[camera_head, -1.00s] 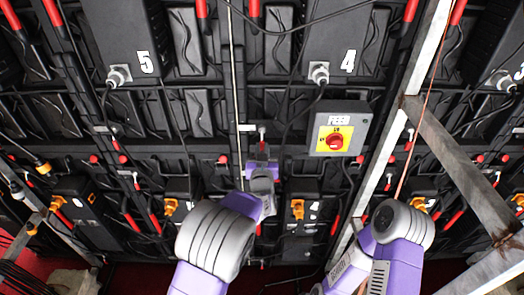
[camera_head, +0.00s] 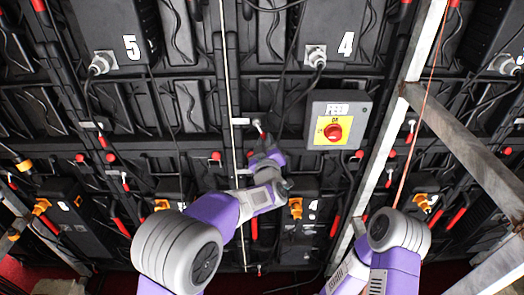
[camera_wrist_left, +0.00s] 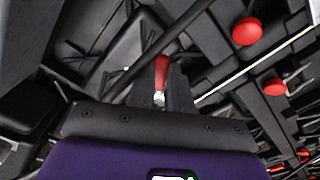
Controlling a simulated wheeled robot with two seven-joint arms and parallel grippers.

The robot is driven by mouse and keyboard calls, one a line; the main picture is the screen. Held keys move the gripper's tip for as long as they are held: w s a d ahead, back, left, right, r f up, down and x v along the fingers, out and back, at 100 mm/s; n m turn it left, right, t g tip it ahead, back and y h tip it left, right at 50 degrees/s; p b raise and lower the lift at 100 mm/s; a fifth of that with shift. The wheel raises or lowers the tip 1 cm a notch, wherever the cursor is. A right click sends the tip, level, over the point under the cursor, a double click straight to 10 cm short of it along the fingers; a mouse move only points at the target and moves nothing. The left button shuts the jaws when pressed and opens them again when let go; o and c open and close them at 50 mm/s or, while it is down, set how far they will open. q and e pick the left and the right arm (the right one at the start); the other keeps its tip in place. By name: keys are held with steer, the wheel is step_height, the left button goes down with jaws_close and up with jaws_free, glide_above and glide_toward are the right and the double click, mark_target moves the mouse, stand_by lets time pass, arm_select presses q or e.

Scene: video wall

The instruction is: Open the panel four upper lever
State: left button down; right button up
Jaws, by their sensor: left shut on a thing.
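Panel four, a black panel marked "4" (camera_head: 346,42), is at the upper middle of the head view. Its small upper lever (camera_head: 258,125), with a pale tip, sits left of the grey feed box. My left gripper (camera_head: 264,148) is at this lever, with the wrist tilted from lower right. In the left wrist view the lever (camera_wrist_left: 161,72) shows as a red grip with a metal end, just beyond the dark gripper body. The gripper is shut on the lever; its fingertips are mostly hidden. My right arm shows at the lower right, but its gripper is out of view.
The feed box (camera_head: 336,127) with a red knob on yellow is close to the right of the gripper. A diagonal metal truss (camera_head: 470,160) stands farther right. Cables hang around the panels. Red knobs (camera_wrist_left: 247,31) show in the wrist view.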

arm_select(q)
steer(key=shift+d+r+n+b, duration=0.35)
steer(key=shift+r+n+b, duration=0.45)
steer(key=shift+n, duration=1.05)
steer(key=shift+d+r+n+b, duration=0.5)
steer(key=shift+n+b, duration=0.55)
steer(key=shift+n, duration=0.75)
steer(key=shift+d+r+n+b, duration=0.25)
steer(key=shift+r+n+b, duration=0.55)
steer(key=shift+n, duration=1.05)
steer(key=c, duration=1.1)
jaws_free()
steer(key=shift+o, duration=0.2)
steer(key=shift+s, duration=0.15)
steer(key=s, duration=0.7)
steer(key=shift+s, duration=0.15)
